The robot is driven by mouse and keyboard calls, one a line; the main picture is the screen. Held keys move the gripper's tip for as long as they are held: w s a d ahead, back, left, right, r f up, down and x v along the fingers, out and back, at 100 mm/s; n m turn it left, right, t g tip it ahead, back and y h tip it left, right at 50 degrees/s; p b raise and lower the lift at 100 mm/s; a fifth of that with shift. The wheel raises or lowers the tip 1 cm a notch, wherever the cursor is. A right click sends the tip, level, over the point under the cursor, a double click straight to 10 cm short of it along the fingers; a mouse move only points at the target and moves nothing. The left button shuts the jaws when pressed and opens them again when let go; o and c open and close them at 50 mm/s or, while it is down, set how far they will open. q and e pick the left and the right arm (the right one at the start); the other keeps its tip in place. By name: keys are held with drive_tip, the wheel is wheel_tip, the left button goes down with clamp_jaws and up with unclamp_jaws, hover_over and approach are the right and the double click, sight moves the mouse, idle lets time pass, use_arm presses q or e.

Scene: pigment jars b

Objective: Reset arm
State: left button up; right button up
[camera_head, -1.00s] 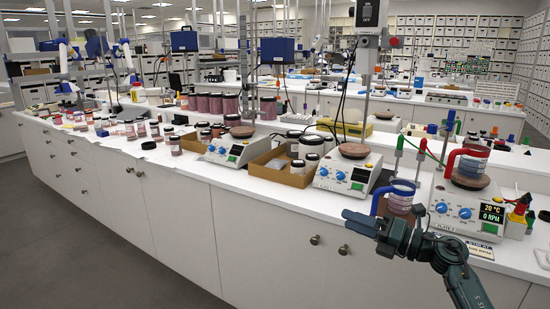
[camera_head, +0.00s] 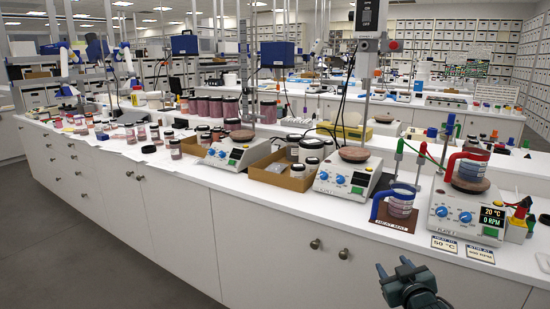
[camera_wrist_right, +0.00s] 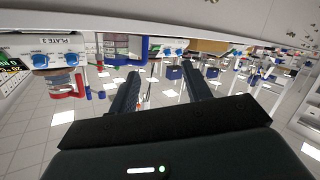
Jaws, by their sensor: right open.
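My right gripper (camera_head: 394,268) is low at the bottom of the head view, in front of the white counter's cabinet doors and below the counter edge. Its two dark fingers are spread apart and nothing is between them. The right wrist view also shows the two fingers (camera_wrist_right: 160,82) apart, with a tilted, upside-down look at the lab behind. A blue-handled jug (camera_head: 402,203) stands on a brown heat mat (camera_head: 379,222), up and behind the gripper, not touching it. A red-handled jug (camera_head: 472,167) sits on the right hotplate (camera_head: 450,214). My left gripper is not in view.
The white counter (camera_head: 385,240) has its front edge just above the gripper. A middle hotplate (camera_head: 347,182), a cardboard box of jars (camera_head: 280,177) and a rack of coloured droppers stand along it. The floor (camera_head: 60,240) at the left is clear.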

drive_tip(key=s+a+f+g+y, duration=0.1)
drive_tip(key=s+a+f, duration=0.3)
drive_tip(key=s+f, duration=0.25)
drive_tip(key=s+a+f+g+y, duration=0.1)
drive_tip(key=s+a+f, duration=0.35)
drive_tip(key=s, duration=0.35)
drive_tip(key=s+a+f+g, duration=0.1)
drive_tip(key=s+a+f, duration=0.1)
drive_tip(key=s, duration=0.7)
drive_tip(key=s+a+f+g+y, duration=0.1)
drive_tip(key=s+a, duration=0.3)
drive_tip(key=s, duration=0.5)
drive_tip(key=shift+a+f+m+g+y, duration=0.3)
drive_tip(key=shift+a+f+g, duration=0.05)
drive_tip(key=shift+f+g, duration=0.2)
drive_tip(key=shift+s+d, duration=0.1)
